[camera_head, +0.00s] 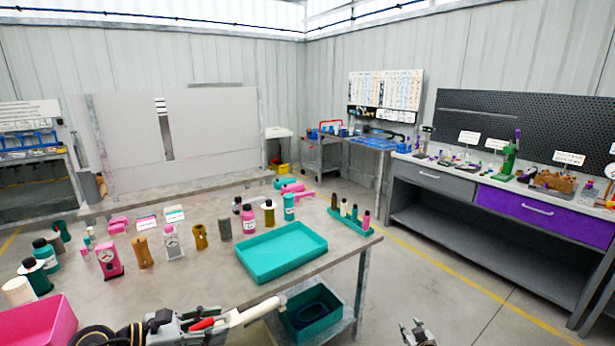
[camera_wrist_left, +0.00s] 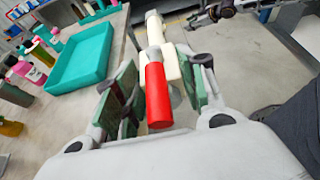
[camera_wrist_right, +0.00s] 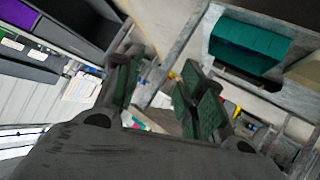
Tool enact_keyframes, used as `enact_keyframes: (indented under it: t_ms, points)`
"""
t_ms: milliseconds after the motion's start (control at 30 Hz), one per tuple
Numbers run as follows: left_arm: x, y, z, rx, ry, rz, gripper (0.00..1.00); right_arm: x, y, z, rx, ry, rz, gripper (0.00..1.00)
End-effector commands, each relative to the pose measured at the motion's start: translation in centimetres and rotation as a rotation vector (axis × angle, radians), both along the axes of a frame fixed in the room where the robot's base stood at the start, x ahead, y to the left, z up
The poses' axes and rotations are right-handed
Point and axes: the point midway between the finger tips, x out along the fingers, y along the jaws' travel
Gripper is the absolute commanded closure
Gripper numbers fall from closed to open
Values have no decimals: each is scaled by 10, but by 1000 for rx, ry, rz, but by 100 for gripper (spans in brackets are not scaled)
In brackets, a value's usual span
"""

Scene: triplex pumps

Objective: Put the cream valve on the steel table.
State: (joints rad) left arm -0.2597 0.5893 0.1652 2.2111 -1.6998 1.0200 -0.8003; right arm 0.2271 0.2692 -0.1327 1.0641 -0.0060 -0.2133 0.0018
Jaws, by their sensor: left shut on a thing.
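My left gripper (camera_head: 192,324) is shut on the cream valve (camera_head: 246,316), which has a red handle (camera_head: 202,324). In the left wrist view the cream valve (camera_wrist_left: 154,28) and its red handle (camera_wrist_left: 158,95) lie between the green finger pads of the left gripper (camera_wrist_left: 158,90). The valve is held in front of the near edge of a grey metal-topped table (camera_head: 200,284), which looks like the steel table. My right gripper (camera_head: 418,332) is low at the bottom of the head view, over the floor. In the right wrist view the right gripper (camera_wrist_right: 160,95) is open and empty.
A teal tray (camera_head: 282,252) stands empty on the table, with bottles, gauges and other parts around it. A pink bin (camera_head: 38,325) is at the near left corner. A teal bin (camera_head: 310,318) is on the shelf below. A purple-drawer bench (camera_head: 545,216) stands right.

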Motion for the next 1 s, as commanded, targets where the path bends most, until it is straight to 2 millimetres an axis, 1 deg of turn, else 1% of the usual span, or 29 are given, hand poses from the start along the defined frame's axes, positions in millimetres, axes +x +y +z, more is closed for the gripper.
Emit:
enact_keyframes:
  t_ms: [33,100,267,400,567,600,667,800,967,1000]
  points:
    - [0,0,1,-2,-3,1,99,-11,1,-16,3,25,-1,60]
    - [0,0,1,-2,-3,1,99,-26,3,-36,5,58,-3,60]
    - [0,0,1,-2,-3,1,99,-60,5,-79,11,130,-7,60]
    - [0,0,1,-2,-3,1,99,-92,8,-115,15,192,-10,60]
    - [0,0,1,-2,-3,1,99,-132,12,-154,21,264,-13,60]
    - [0,0,1,-2,-3,1,99,-142,13,-164,22,281,-14,60]
    - [0,0,1,-2,-3,1,99,-158,14,-177,23,307,-15,60]
    - [0,0,1,-2,-3,1,99,-195,17,-207,27,369,-19,60]
    - [0,0,1,-2,-3,1,99,-241,21,-239,32,440,-23,60]
    - [0,0,1,-2,-3,1,99,-253,22,-247,33,458,-24,60]
